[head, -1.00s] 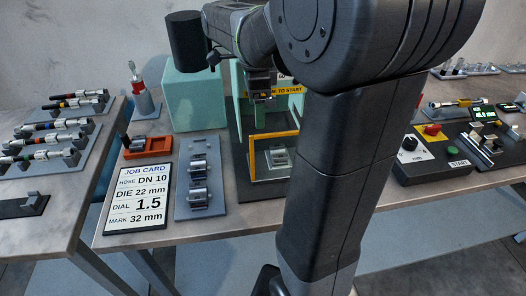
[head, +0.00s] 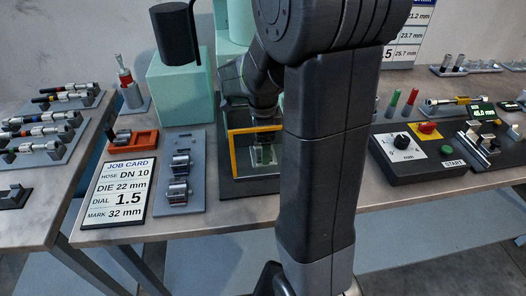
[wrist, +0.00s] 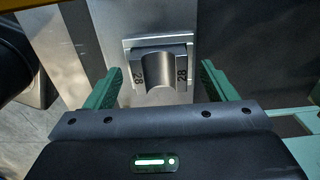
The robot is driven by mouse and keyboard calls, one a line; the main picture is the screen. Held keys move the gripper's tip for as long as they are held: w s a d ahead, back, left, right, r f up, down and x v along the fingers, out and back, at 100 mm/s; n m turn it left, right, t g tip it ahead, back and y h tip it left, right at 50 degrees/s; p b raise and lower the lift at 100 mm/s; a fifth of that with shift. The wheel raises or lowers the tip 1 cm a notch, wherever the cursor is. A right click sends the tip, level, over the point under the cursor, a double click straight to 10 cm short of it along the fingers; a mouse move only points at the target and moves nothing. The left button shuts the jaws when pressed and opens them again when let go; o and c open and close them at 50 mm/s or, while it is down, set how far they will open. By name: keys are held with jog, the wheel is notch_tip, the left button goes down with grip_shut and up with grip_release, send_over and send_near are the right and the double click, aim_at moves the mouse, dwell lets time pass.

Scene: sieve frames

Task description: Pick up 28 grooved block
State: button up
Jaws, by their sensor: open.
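The 28 grooved block (wrist: 161,68) is a grey metal piece with a half-round groove, marked 28 on both sides. In the wrist view it sits on a pale square seat (wrist: 128,42) on a grey surface. My gripper (wrist: 160,70) is open, with one green finger at the left of the block and one at the right, and visible gaps between. In the head view my gripper (head: 262,154) is low inside the yellow-framed bay (head: 233,155). The block cannot be made out clearly there.
A yellow-edged frame and dark walls surround the gripper closely. Left of the bay stand a grey plate (head: 197,150) with two metal grooved pieces, an orange holder (head: 143,146) and the job card (head: 119,190). The control box (head: 420,153) is at right.

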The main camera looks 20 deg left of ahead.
jog(key=shift+f, duration=0.45)
jog(key=shift+c, duration=0.2)
jog(key=c, duration=1.4)
jog(key=shift+r, duration=0.15)
